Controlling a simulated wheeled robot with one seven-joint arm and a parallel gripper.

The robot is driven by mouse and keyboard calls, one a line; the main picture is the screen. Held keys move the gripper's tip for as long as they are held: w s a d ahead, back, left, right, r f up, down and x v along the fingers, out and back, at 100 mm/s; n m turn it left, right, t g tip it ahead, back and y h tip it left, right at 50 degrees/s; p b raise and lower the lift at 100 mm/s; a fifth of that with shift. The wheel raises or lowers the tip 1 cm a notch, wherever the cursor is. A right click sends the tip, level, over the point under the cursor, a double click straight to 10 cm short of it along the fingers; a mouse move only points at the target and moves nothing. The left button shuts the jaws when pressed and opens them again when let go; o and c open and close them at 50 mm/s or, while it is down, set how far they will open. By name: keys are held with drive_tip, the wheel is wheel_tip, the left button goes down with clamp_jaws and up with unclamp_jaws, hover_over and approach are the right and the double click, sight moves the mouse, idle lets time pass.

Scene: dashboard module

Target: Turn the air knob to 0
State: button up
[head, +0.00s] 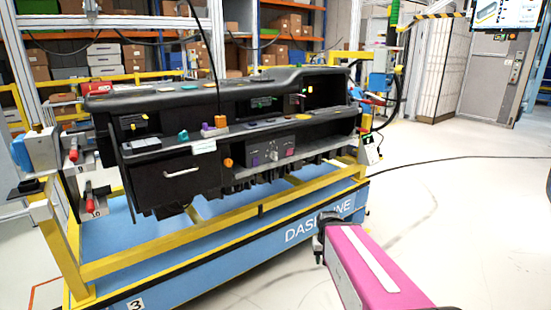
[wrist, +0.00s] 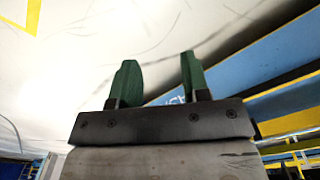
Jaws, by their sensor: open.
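The black dashboard module (head: 165,182) is held on a yellow and blue cart in the head view. Its lower middle has a control panel (head: 257,147) with a small pale grey knob-like part (head: 273,156) between purple and pink parts. An orange round knob (head: 228,163) sits left of that panel. Labels are too small to read, so I cannot tell which is the air knob or its setting. My gripper (wrist: 158,68) is open and empty in the wrist view, its two green fingers apart. In the head view my pink arm ends low in front of the cart, away from the panel.
The blue cart base (head: 225,262) and yellow rails (head: 190,237) run below the dashboard. A drawer (head: 178,178) with a pale handle is at the dashboard's left. Red-handled clamps (head: 89,197) stand at the left end. The floor (head: 460,215) on the right is clear.

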drive_tip(key=w+d+r+m+t+h, duration=0.15)
drive_tip(key=w+t, duration=0.45)
drive_tip(key=w, duration=0.6)
drive_tip(key=n+t+y, duration=0.9)
drive_tip(key=t+y, duration=0.3)
drive_tip(key=y, duration=0.3)
approach(277, 157)
drive_tip(key=x, duration=0.9)
drive_tip(key=shift+a, duration=0.15)
clamp_jaws()
